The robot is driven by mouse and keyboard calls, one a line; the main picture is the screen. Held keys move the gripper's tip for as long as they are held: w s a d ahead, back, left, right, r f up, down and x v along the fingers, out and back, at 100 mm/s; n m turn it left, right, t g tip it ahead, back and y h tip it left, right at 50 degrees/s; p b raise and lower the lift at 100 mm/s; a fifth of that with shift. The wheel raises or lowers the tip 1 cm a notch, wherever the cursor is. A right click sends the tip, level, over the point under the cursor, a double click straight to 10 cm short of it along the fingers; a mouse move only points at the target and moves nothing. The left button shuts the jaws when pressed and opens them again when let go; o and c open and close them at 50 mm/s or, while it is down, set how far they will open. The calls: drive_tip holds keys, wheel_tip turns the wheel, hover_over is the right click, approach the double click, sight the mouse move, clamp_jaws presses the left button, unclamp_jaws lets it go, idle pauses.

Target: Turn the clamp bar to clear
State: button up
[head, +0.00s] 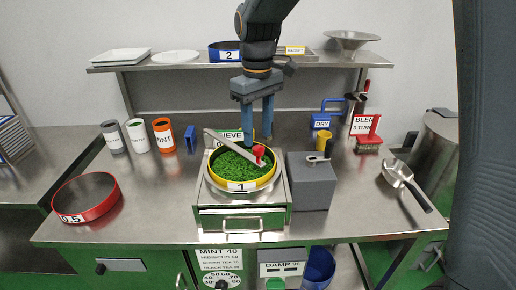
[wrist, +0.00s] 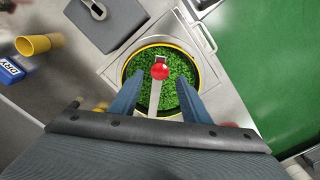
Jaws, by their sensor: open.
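The clamp bar (head: 229,147) is a flat silver bar that lies across the top of the yellow-rimmed sieve (head: 242,186) labelled 1. A red knob (head: 259,151) sits at one end of the bar. The sieve is full of green leaf and rests on a steel sieve machine (head: 242,222). My gripper (head: 258,139) is open and points down above the sieve's far right part. In the wrist view, the red knob (wrist: 160,72) shows between my open fingers (wrist: 168,82), with the bar running toward the palm. I see no contact with the knob.
A grey box (head: 312,185) with a small lever stands right of the sieve. A red sieve (head: 86,198) lies left, and a metal scoop (head: 400,178) lies right. Canisters (head: 138,136) stand at the back left. A shelf (head: 180,63) crosses behind my arm.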

sight(258, 146)
drive_tip(key=shift+f+p, duration=0.8)
drive_tip(key=shift+f, duration=2.35)
clamp_jaws()
